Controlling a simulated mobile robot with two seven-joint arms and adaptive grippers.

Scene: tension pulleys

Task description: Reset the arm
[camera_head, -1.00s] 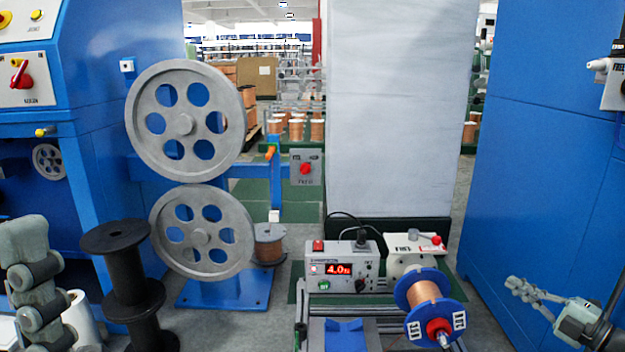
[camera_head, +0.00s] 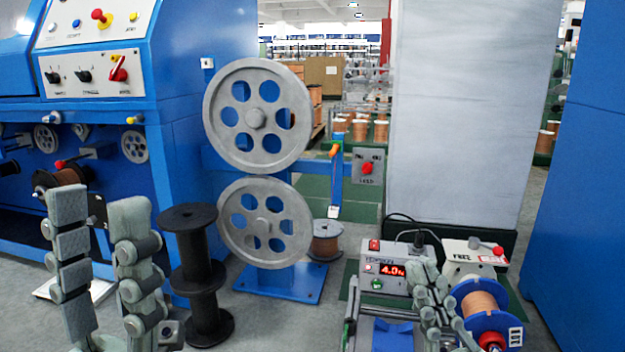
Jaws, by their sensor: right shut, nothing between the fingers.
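My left gripper (camera_head: 98,205) stands at the lower left with its two grey jointed fingers pointing up and apart, open, with nothing seen between them. My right gripper (camera_head: 427,272) is at the lower right, shut and empty. It is in front of the tension meter box (camera_head: 393,270) with the red display and hides part of it. The blue-flanged copper spool (camera_head: 483,301) is just right of the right gripper. Two large grey pulleys (camera_head: 257,117), (camera_head: 265,223) stand one above the other on a blue stand.
A black double spool (camera_head: 190,250) stands just right of my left gripper. A small copper spool (camera_head: 326,240) sits by the pulley stand's blue base (camera_head: 283,283). A blue machine (camera_head: 180,150) fills the left and a blue cabinet (camera_head: 580,200) the right. Grey floor shows between.

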